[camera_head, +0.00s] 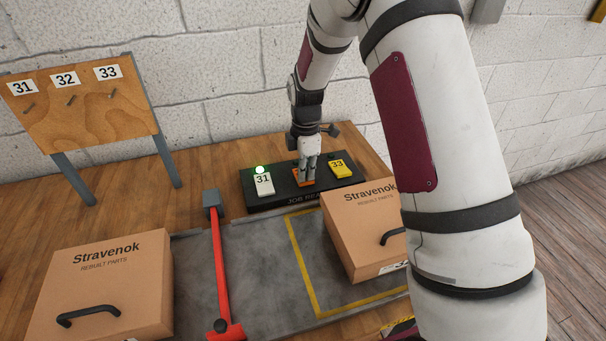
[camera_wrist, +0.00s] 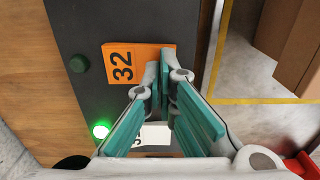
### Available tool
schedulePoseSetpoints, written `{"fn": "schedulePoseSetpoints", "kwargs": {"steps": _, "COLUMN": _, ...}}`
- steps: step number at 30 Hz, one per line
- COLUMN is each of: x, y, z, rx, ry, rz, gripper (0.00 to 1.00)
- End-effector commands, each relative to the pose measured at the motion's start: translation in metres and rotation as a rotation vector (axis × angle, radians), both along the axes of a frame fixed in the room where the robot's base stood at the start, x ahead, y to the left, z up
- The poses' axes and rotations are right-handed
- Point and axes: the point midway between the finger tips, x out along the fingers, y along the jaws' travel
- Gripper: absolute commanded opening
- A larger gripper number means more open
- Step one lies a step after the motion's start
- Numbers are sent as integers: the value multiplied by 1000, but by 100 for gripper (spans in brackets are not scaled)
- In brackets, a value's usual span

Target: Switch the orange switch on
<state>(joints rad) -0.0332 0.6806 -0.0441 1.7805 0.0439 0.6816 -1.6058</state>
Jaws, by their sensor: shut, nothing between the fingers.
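The orange switch (camera_head: 304,181) sits in the middle of a black panel (camera_head: 262,201) and is partly covered by my gripper (camera_head: 308,172) in the head view. In the wrist view the orange switch (camera_wrist: 128,64) bears the number 32, and the round lamp (camera_wrist: 79,63) beside it is dark green, unlit. My gripper (camera_wrist: 166,76) is shut and empty, pointing down with its fingertips at the orange switch's edge. I cannot tell whether they touch it.
A white switch 31 (camera_head: 263,185) with a lit green lamp (camera_head: 260,170) and a yellow switch 33 (camera_head: 338,169) flank the orange one. A pegboard (camera_head: 80,100) stands behind left.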

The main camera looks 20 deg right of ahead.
Motion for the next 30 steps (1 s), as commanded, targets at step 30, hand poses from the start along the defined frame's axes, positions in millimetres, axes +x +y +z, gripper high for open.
{"fn": "schedulePoseSetpoints", "kwargs": {"steps": 30, "x": 0, "y": 0, "z": 41, "rx": 0, "ry": -2, "rz": 1, "gripper": 0}}
